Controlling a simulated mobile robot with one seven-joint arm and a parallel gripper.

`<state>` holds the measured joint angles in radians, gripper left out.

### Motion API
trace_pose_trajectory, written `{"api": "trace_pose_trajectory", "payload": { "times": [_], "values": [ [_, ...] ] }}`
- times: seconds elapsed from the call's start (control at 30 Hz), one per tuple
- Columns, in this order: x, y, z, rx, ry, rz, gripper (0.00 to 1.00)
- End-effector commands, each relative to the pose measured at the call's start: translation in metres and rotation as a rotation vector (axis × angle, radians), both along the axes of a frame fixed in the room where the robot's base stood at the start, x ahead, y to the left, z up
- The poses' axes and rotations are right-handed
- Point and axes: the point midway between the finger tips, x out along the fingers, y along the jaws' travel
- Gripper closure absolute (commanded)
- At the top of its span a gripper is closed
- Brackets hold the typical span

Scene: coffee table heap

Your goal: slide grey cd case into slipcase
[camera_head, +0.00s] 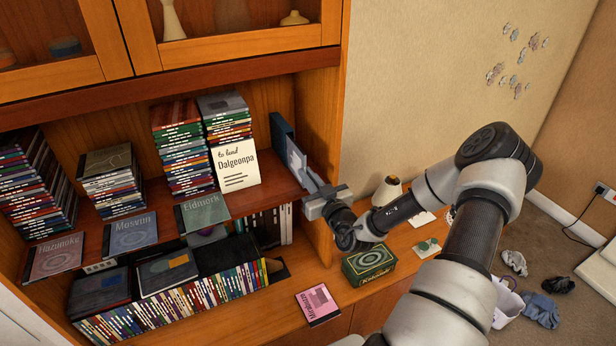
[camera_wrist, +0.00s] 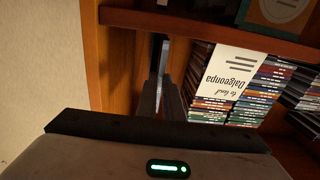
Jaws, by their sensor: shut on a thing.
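The dark blue slipcase (camera_head: 279,138) stands upright at the right end of the upper shelf, against the side panel. My gripper (camera_head: 304,178) reaches in from the right and is shut on the grey CD case (camera_head: 295,157). The case is upright, at the slipcase's near side. It looks partly inside the slipcase, but the overlap is hard to tell. In the wrist view my gripper's fingers (camera_wrist: 161,92) point into the shelf corner. A thin strip beyond them is narrow and dark, so case and slipcase are hard to separate there.
A white card (camera_head: 236,165) leans on a CD stack (camera_head: 228,120) left of the slipcase. The wooden side panel (camera_head: 318,130) is close on the right. Several CDs lie along the shelf's front edge. A green box (camera_head: 369,263) and a pink CD (camera_head: 318,305) lie on the lower surface.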

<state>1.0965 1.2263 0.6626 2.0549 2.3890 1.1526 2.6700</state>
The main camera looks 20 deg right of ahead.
Motion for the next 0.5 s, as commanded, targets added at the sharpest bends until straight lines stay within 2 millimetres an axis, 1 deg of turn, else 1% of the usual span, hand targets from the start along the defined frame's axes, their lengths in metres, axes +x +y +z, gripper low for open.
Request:
{"api": "trace_pose_trajectory", "payload": {
  "times": [0.5],
  "values": [
    [0.013,0.0,0.001,-0.001,-0.001,0.0,1.0]
  ]
}}
